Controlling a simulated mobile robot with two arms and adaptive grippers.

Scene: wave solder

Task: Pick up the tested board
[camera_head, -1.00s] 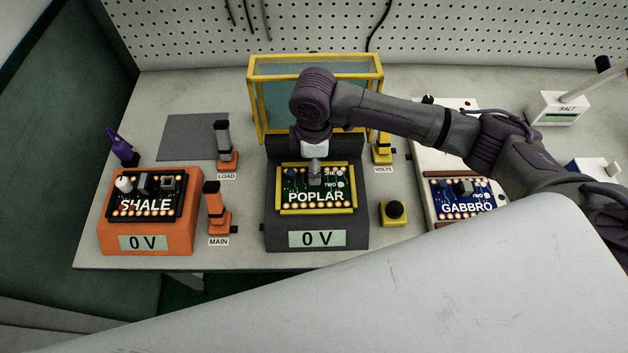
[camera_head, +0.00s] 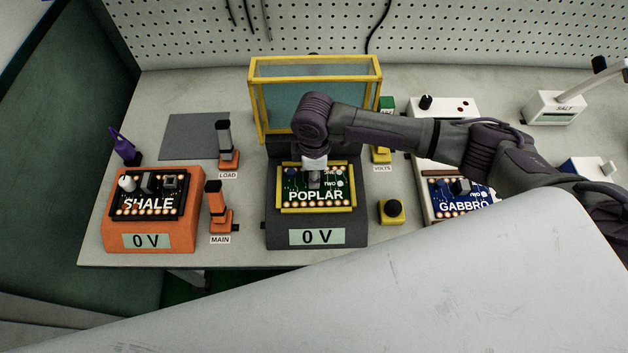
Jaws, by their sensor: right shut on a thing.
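The green POPLAR board (camera_head: 295,198) sits level in the yellow frame of the dark grey test stand (camera_head: 349,236), whose display reads 0 V. My right gripper (camera_head: 314,180) points down over the board's middle, low at its surface, and is shut on a part of the board; its fingers hide the exact contact. The black SHALE board (camera_head: 122,212) sits on the orange stand (camera_head: 178,241), also at 0 V. The blue GABBRO board (camera_head: 447,206) lies at the right, partly behind my arm. My left gripper is not in view.
An open yellow-framed clear guard (camera_head: 315,62) stands behind the test stand. The MAIN switch (camera_head: 217,205), LOAD switch (camera_head: 226,145) and yellow-based button (camera_head: 393,212) stand nearby. A flat grey mat (camera_head: 194,136) at the back left is empty.

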